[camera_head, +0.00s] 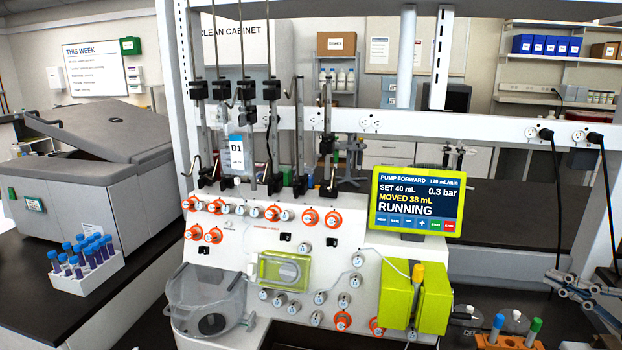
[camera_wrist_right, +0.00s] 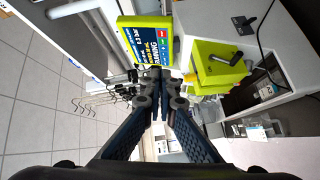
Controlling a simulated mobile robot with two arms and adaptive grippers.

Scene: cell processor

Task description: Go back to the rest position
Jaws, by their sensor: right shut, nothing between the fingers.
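My right gripper (camera_head: 556,277) enters at the lower right edge of the head view, in front of the bench and above the tube rack. In the right wrist view its two fingers (camera_wrist_right: 160,84) meet at the tips, with nothing between them. It is apart from the cell processor (camera_head: 350,240), which fills the middle of the head view. The processor's screen (camera_head: 418,202) reads "PUMP FORWARD", "SET 40 mL", "MOVED 38 mL" and "RUNNING"; the screen also shows in the right wrist view (camera_wrist_right: 148,45). My left gripper is out of view.
A yellow-green box (camera_head: 433,304) sticks out from the processor's front. A rack (camera_head: 508,342) with blue- and green-capped tubes stands at the lower right. A white rack (camera_head: 92,277) of blue-capped tubes and a grey lidded machine (camera_head: 70,205) stand at left. Power cords hang at right.

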